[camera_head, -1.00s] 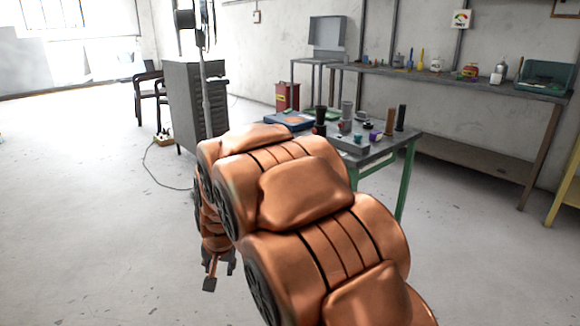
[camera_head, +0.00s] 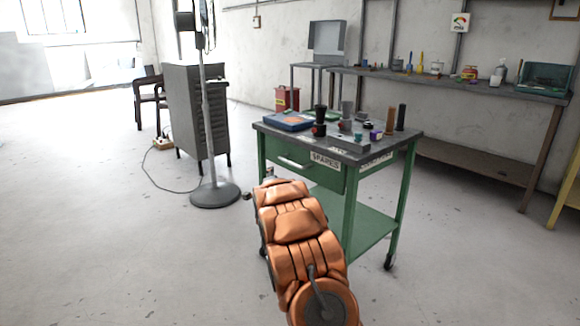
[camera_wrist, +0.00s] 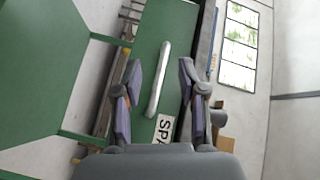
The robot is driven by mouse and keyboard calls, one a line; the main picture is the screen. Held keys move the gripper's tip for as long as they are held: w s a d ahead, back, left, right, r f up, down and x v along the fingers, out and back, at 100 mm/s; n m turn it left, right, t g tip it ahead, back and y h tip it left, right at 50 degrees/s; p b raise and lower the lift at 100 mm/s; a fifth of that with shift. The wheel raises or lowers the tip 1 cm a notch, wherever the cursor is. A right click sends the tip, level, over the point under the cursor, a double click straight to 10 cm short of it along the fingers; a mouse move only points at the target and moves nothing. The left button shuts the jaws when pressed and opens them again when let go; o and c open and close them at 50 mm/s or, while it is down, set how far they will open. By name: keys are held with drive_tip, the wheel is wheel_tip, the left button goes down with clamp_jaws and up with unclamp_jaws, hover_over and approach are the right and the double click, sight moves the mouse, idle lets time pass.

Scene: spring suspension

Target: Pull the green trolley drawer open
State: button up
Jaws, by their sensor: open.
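The green trolley (camera_head: 372,226) stands in the middle of the head view with a dark top and a lower shelf. Its green drawer (camera_head: 325,177) faces front-left, with a pale bar handle (camera_head: 294,162) and a "SPARES" label; no gap shows around the drawer in the head view. In the wrist view the handle (camera_wrist: 158,80) runs nearly upright in the picture on the green drawer front (camera_wrist: 150,40). My gripper (camera_wrist: 160,88) is open, its fingers on either side of the handle in the picture. I cannot tell whether they reach it. In the head view my arm hides most of the gripper.
Jars, a blue box (camera_head: 288,121) and a grey tray (camera_head: 348,143) sit on the trolley top. A stand with a round base (camera_head: 214,195) and a grey cabinet (camera_head: 182,110) are at left. A workbench (camera_head: 450,85) lines the back wall. Floor at front left is clear.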

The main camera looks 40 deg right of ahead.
sight(290, 163)
drive_tip(key=shift+w+d+r+m+h+b, duration=0.2)
drive_tip(key=shift+w+d+m+h, duration=0.35)
drive_tip(key=shift+d, duration=1.45)
drive_tip(key=shift+w+d+r+m+h+b, duration=0.1)
drive_tip(key=shift+w+d+m+h+b, duration=0.4)
drive_tip(key=shift+d, duration=1.5)
drive_tip(key=shift+w+d+r+m+h+b, duration=0.15)
drive_tip(key=shift+w+d+m+h, duration=0.5)
drive_tip(key=shift+d, duration=1.35)
drive_tip(key=shift+w, duration=0.2)
drive_tip(key=shift+c, duration=0.3)
clamp_jaws()
